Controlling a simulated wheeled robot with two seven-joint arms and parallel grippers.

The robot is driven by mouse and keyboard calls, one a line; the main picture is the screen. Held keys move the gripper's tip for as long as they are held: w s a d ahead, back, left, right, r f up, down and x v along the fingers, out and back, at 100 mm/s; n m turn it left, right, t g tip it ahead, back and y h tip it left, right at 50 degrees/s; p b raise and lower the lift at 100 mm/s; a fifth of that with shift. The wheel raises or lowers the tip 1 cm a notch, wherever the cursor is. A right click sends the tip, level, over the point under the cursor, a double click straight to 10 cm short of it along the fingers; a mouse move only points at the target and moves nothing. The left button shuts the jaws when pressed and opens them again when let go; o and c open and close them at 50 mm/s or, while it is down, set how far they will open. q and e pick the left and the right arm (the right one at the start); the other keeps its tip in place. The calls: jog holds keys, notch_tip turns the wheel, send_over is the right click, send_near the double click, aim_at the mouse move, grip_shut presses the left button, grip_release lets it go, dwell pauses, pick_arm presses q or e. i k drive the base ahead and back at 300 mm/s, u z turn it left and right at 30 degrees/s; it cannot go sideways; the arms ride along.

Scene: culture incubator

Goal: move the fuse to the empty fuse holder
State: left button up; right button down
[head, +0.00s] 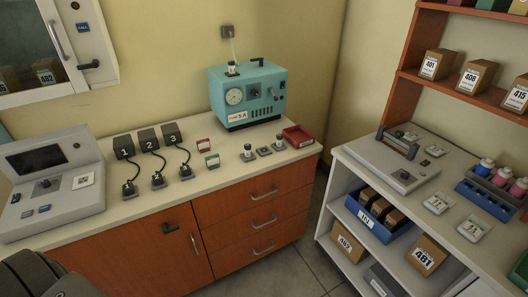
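The teal device (248,92) stands at the back of the counter, with a round gauge and a white label that seems to read 5 A. In front of it are three small grey pieces in a row. The left piece (248,153) and the right piece (280,143) each have an upright knob-like part. The middle piece (264,151) is flat with nothing upright on it. I cannot tell for certain which of these is the fuse or the empty fuse holder.
A red tray (299,137) sits at the counter's right end. Three black numbered boxes (149,139) have cables to small plugs (158,179). A grey console (52,184) stands at left. A white shelf unit (346,165) is at right, across a floor gap.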

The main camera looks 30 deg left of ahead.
aim_at(231, 64)
jog(key=u, duration=0.75)
jog(key=i, duration=1.3)
jog(key=z, duration=0.65)
